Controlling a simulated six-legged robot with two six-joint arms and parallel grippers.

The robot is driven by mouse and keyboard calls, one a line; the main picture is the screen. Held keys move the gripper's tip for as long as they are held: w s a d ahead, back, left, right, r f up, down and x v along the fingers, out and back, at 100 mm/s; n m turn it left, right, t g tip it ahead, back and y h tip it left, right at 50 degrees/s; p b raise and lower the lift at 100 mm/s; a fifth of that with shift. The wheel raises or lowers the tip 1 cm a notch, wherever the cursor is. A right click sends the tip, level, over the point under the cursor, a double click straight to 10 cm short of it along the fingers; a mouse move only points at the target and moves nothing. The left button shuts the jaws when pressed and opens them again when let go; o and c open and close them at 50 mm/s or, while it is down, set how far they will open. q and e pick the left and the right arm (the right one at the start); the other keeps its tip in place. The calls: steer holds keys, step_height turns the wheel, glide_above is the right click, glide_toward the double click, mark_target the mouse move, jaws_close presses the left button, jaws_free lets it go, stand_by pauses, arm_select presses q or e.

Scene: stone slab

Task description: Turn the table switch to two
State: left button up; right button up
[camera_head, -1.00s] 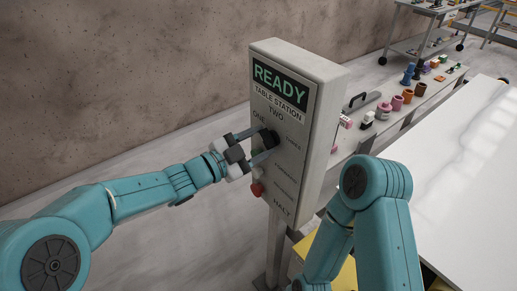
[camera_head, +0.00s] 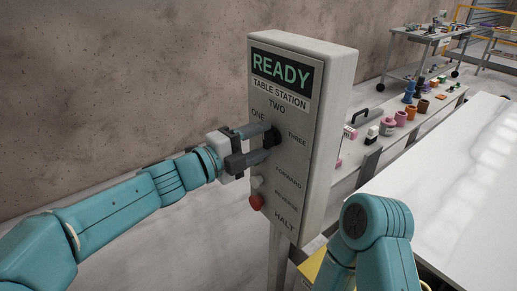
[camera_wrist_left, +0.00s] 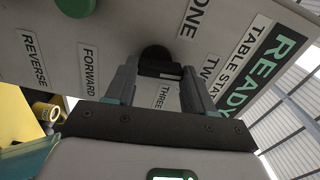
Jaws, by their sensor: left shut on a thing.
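The black rotary switch knob (camera_head: 274,136) sits on the upright grey panel headed READY and TABLE STATION (camera_head: 315,150). The labels ONE, TWO and THREE stand around it, with TWO above. My left gripper (camera_head: 265,143) reaches in from the left with its fingers on either side of the knob and is shut on it. In the left wrist view the knob (camera_wrist_left: 157,55) shows between the two finger ends of the gripper (camera_wrist_left: 158,80). I cannot tell which label the knob points to. My right gripper is out of view; only part of my right arm shows.
A green button (camera_wrist_left: 75,5) shows in the left wrist view. A white table (camera_head: 455,190) and a shelf with several coloured parts lie to the right. A concrete wall stands behind.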

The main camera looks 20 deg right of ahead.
arm_select(q)
steer(key=shift+f+m+b, duration=0.1)
steer(key=shift+m+b, duration=0.2)
steer(key=shift+m, duration=0.2)
steer(key=o, duration=1)
steer(key=shift+o, duration=0.2)
steer(key=b+v, duration=0.1)
steer(key=v, duration=1.5)
steer(key=shift+a, duration=0.25)
